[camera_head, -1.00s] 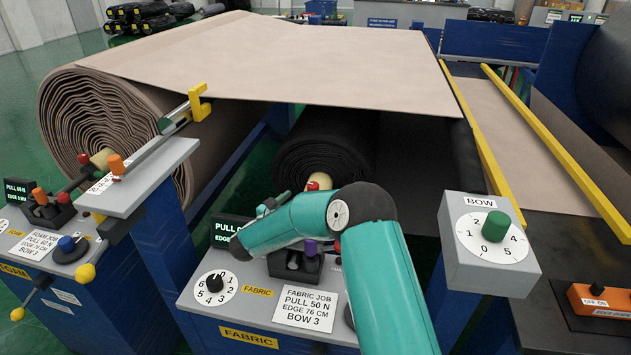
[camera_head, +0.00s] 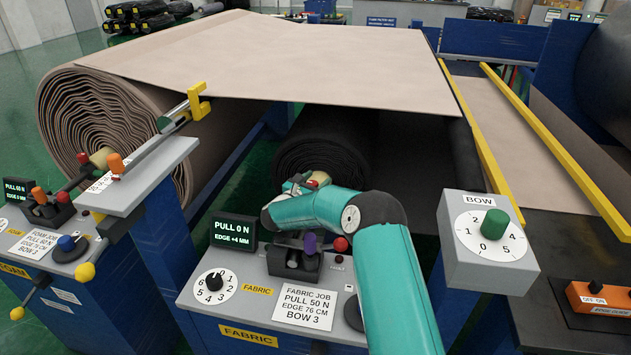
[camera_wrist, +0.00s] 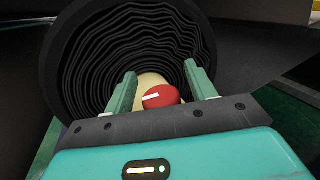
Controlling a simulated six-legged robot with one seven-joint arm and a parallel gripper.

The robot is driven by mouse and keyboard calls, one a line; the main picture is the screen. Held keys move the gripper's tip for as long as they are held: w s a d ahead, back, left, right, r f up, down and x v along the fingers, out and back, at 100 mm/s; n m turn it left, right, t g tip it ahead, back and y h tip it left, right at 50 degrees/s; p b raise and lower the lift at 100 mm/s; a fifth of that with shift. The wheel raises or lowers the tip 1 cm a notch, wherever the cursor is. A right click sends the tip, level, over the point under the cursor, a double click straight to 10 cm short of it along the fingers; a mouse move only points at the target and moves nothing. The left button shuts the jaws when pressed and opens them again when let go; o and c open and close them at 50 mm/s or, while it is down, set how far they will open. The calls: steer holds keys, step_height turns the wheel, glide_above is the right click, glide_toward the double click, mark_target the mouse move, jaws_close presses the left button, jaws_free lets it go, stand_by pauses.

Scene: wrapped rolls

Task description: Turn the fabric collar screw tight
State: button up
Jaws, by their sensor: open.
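The fabric collar screw is a red knob with a white mark (camera_wrist: 161,97). It sits in front of a tan collar (camera_wrist: 150,80) at the centre of the dark fabric roll (camera_wrist: 95,50). My gripper (camera_wrist: 160,71) is open, with one finger on each side of the knob. Gaps show between the knob and both fingers; I cannot tell how deep the knob lies between them. In the head view my gripper (camera_head: 296,184) is beside the knob.
Below my arm stands the fabric console (camera_head: 190,290) with a dial (camera_head: 214,283), a purple-topped lever (camera_head: 310,243) and a display (camera_head: 232,233) reading PULL 0 N, EDGE +4 MM. The BOW box (camera_head: 488,240) is to the right. A brown sheet (camera_head: 290,55) spans above the roll.

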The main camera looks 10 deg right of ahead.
steer(key=c, duration=1)
steer(key=shift+m+g+h, duration=0.3)
steer(key=shift+g, duration=0.1)
steer(key=m+g+h, duration=0.2)
steer(key=m+g, duration=0.1)
steer(key=g, duration=0.1)
steer(key=shift+s+d+h, duration=0.15)
steer(key=shift+s+h, duration=0.1)
steer(key=shift+h, duration=0.15)
steer(key=shift+s+m+g+h, duration=0.15)
steer(key=shift+m+g+h, duration=0.45)
steer(key=shift+m+g, duration=0.7)
steer(key=shift+s+d+m+g+h, duration=0.15)
steer(key=shift+m+g, duration=0.25)
steer(key=shift+g, duration=0.45)
steer(key=shift+m+g+h, duration=0.15)
steer(key=shift+m+g, duration=0.25)
steer(key=shift+g, duration=0.45)
steer(key=o, duration=1)
